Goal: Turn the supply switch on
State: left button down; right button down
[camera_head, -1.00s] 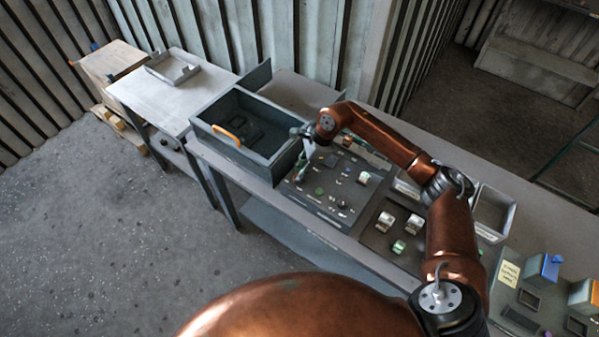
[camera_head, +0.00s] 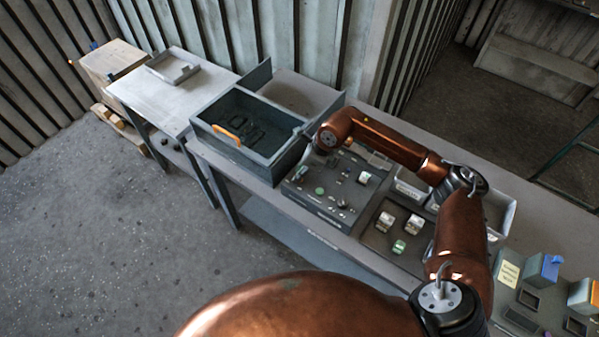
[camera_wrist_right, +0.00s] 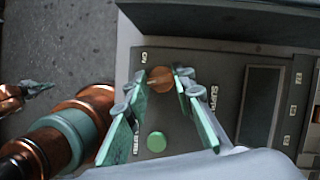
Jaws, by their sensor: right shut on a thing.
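The supply switch (camera_wrist_right: 160,79) is a round brown knob on the grey control panel (camera_wrist_right: 205,72), with "ON" and partly hidden "SUPPLY" lettering beside it in the right wrist view. My right gripper (camera_wrist_right: 161,76) is shut on it, with one teal finger on each side.
A round green button (camera_wrist_right: 157,141) is on the panel near the fingers. A dark open bin (camera_head: 262,143) with an orange handle stands left of the panel. Another panel (camera_head: 378,240) with blocky parts and a grey tray (camera_head: 505,214) lie to the right.

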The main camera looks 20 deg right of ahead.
jog(key=m+t, duration=0.1)
jog(key=m, duration=0.2)
jog(key=shift+r+h, duration=0.15)
jog(key=shift+h, duration=0.15)
jog(key=m, duration=0.2)
jog(key=shift+a+m+t+h+b, duration=0.1)
jog(key=shift+m+t+h+b, duration=0.2)
jog(key=shift+h, duration=0.1)
jog(key=m+h+b, duration=0.1)
jog(key=m, duration=0.2)
jog(key=shift+a+m+t, duration=0.1)
jog(key=shift+m+t, duration=0.2)
jog(key=shift+m+h+b, duration=0.6)
jog(key=shift+m+h, duration=0.3)
jog(key=shift+m, duration=0.9)
jog(key=c, duration=1.6)
grip_release()
jog(key=shift+s, duration=0.15)
